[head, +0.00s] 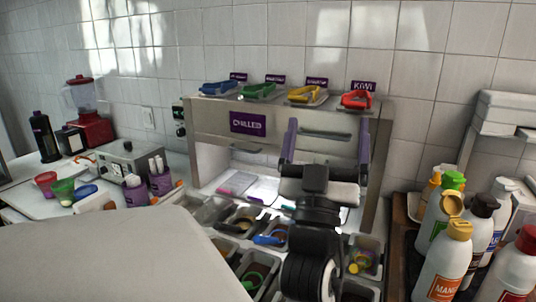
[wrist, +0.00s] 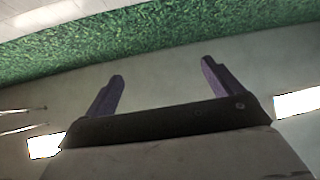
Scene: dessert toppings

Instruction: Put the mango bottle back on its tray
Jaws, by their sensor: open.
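The mango bottle (head: 444,262) is white with a yellow-orange cap and an orange label. In the head view it stands upright at the lower right among other sauce bottles. A brown tray (head: 399,222) shows its edge to the left of the bottles; whether the mango bottle stands on it or in front of it I cannot tell. My gripper (head: 326,142) is raised in front of the chilled cabinet, left of the bottles and apart from them. Its two purple fingers are spread, with nothing between them. In the wrist view the open gripper (wrist: 162,82) is empty too.
Several bottles crowd the right side, including a red-capped one (head: 513,270) and a black-capped one (head: 480,222). The chilled cabinet (head: 215,125) stands behind my arm, with topping tubs below. A red blender (head: 92,128) stands far left.

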